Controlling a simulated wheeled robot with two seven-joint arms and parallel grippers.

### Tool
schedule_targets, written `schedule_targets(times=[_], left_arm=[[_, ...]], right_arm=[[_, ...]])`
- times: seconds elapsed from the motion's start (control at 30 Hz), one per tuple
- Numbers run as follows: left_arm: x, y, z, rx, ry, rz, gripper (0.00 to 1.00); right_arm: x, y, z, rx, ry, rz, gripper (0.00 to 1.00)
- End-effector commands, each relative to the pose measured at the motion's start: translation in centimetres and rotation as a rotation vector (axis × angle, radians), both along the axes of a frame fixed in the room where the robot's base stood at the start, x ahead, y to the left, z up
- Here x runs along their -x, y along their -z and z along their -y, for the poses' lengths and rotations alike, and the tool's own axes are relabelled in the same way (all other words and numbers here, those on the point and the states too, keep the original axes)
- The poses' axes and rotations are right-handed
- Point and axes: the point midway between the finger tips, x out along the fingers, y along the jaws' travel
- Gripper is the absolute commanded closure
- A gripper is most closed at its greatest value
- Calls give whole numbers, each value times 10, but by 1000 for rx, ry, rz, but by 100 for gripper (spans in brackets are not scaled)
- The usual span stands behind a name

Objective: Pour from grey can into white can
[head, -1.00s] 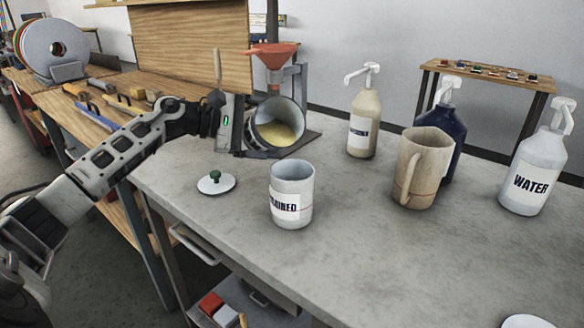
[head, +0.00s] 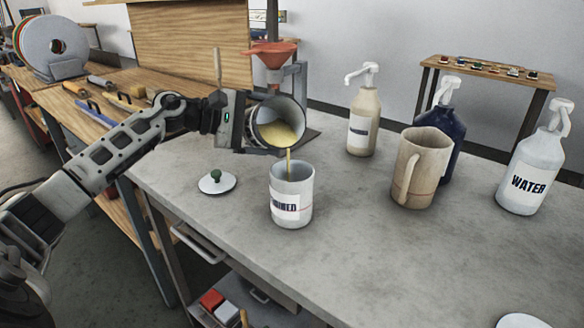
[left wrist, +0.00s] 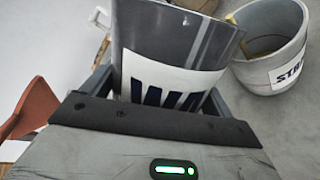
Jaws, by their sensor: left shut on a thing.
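My left gripper (head: 240,124) is shut on the grey can (head: 257,120), which is tilted with its mouth toward the white can. Yellowish liquid (head: 282,134) lies inside the grey can, and a thin stream falls from its lip into the white can. The white can (head: 292,200) stands upright on the grey table, below the grey can's mouth and apart from it. In the left wrist view the grey can (left wrist: 170,45) sits between the jaws, and the white can (left wrist: 275,75) is at the upper right. My right gripper is not in view.
A white lid with a green knob (head: 217,182) lies left of the white can. A red funnel on a stand (head: 272,52) is behind the grey can. A beige pitcher (head: 420,165) and pump bottles, including WATER (head: 533,170), stand to the right.

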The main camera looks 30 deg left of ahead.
Motion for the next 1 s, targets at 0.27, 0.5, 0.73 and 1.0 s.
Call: schedule_targets(times=[0.27, 0.5, 0.73, 1.0], left_arm=[[0, -5, 0, -24, 0, 20, 53], [0, -7, 1, -41, 0, 30, 53], [1, -8, 1, -57, -1, 39, 53], [1, -9, 1, -70, -1, 48, 53]], right_arm=[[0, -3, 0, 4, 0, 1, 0], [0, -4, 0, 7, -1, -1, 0], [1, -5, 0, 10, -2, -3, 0], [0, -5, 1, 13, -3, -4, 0]])
